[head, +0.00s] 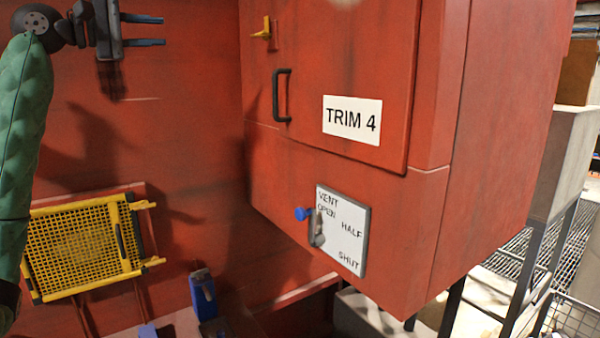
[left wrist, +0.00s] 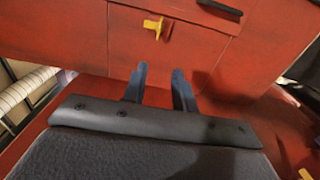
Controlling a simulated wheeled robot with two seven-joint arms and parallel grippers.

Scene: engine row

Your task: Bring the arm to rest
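My left arm (head: 25,120), in a green sleeve, rises along the left edge of the head view. My left gripper (head: 150,30) is at the upper left, its two blue-grey fingers pointing right with a gap between them and nothing in it. In the left wrist view the same fingers (left wrist: 158,85) stand apart and empty, below a yellow latch (left wrist: 154,26) on the red cabinet. The gripper is clear of the latch in the head view. My right gripper is not in view.
The red cabinet (head: 350,60) fills the middle, with a black handle (head: 281,95), a "TRIM 4" label (head: 352,120) and a vent panel (head: 343,230) with a blue-tipped lever (head: 304,214). A yellow mesh guard (head: 80,250) is at lower left. A grey stand (head: 560,160) is at right.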

